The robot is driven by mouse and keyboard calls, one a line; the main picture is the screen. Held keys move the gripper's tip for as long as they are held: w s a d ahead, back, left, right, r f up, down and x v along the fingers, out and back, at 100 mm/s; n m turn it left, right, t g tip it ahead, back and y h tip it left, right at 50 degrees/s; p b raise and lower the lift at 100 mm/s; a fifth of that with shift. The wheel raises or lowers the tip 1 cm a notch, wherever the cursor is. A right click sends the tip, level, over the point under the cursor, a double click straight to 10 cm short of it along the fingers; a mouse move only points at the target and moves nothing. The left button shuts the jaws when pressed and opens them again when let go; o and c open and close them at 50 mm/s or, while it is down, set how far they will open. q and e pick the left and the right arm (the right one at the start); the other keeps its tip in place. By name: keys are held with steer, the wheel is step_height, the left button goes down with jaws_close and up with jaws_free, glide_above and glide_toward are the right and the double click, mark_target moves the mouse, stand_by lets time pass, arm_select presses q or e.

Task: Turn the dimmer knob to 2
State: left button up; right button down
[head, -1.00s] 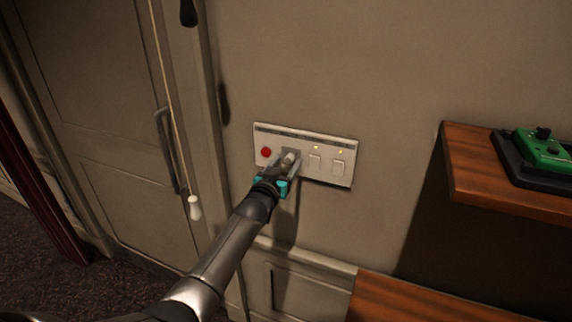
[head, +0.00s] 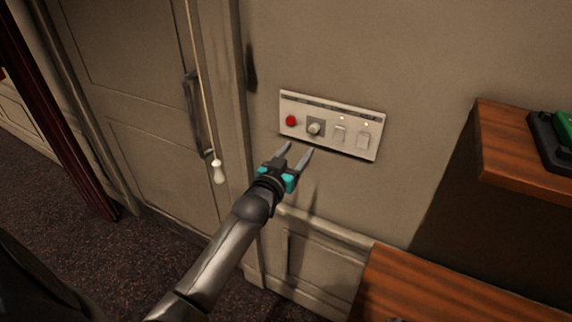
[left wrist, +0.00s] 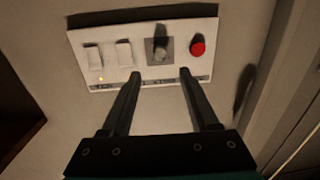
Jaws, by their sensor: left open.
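The dimmer knob (head: 316,128) is a pale round knob on a dark square plate, set in a white wall panel (head: 358,149). It also shows in the left wrist view (left wrist: 160,52), between my fingertips in the picture. The mark that it points to is too small to read. My left gripper (head: 298,150) is open and empty, just below and in front of the panel, apart from the knob. My right gripper is not in view.
On the same panel, a red button (head: 291,120) sits left of the knob and two white switches (head: 339,134) sit right of it. A pull cord with a white end (head: 218,172) hangs by the door. A wooden shelf (head: 520,150) juts out at right.

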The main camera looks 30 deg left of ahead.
arm_select(q)
steer(key=shift+s+d+r, duration=0.1)
steer(key=shift+s+d, duration=0.05)
steer(key=shift+s, duration=1.3)
steer(key=shift+s+d, duration=0.15)
steer(key=shift+s, duration=1.25)
